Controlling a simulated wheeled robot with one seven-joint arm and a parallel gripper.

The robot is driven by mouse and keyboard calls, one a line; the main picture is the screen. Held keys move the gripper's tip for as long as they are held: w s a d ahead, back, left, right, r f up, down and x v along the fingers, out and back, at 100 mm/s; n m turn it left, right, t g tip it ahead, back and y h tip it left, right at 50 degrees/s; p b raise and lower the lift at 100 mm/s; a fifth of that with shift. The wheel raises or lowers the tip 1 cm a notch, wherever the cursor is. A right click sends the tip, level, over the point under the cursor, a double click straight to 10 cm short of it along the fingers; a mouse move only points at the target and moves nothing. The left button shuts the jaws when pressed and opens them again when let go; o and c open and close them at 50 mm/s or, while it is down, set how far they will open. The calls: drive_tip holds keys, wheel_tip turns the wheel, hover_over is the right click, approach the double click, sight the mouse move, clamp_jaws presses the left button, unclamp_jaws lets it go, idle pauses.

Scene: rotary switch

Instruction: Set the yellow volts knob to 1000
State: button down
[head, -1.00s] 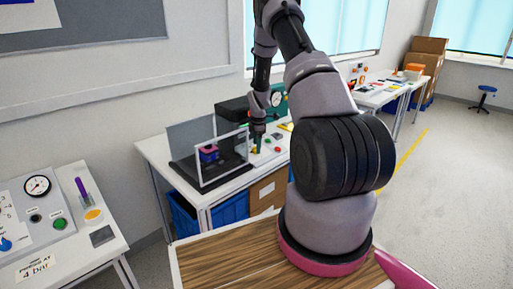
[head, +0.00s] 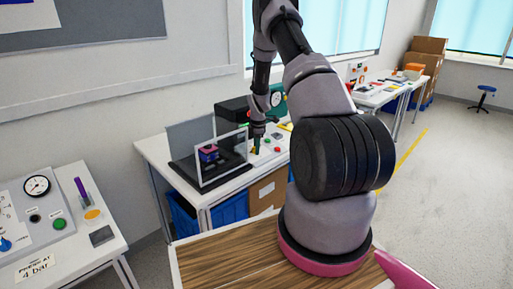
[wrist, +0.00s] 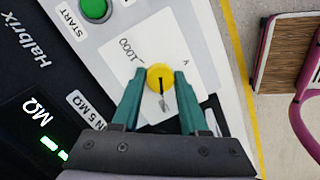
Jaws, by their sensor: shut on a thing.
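The yellow volts knob (wrist: 160,77) sits on a white label plate in the wrist view, with a dark line across its face. The printed 1000 (wrist: 130,49) lies up and left of the knob. A letter A is to its right. The dark line runs roughly up and down in this view, not towards the 1000; I cannot tell which end is the pointer. My gripper (wrist: 158,83) is shut on the knob, one green finger on each side. In the head view my gripper (head: 257,142) is small and reaches down to the panel, hiding the knob.
A green START button (wrist: 94,9) and a dark instrument with a lit MΩ display (wrist: 47,142) are near the fingers. A clear-walled enclosure (head: 220,160) stands left of my gripper on the bench. Another bench (head: 105,262) with a gauge panel is at far left.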

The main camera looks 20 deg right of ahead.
drive_tip(key=m, duration=0.6)
drive_tip(key=shift+m+g+y, duration=0.4)
drive_tip(key=m+y, duration=0.1)
drive_tip(key=m, duration=0.6)
drive_tip(key=shift+d, duration=0.1)
drive_tip(key=m+y, duration=0.1)
drive_tip(key=m, duration=0.5)
drive_tip(key=shift+s, duration=0.1)
drive_tip(key=m+t, duration=0.1)
drive_tip(key=m, duration=0.6)
drive_tip(key=shift+y, duration=0.4)
drive_tip(key=shift+c, duration=2.1)
unclamp_jaws()
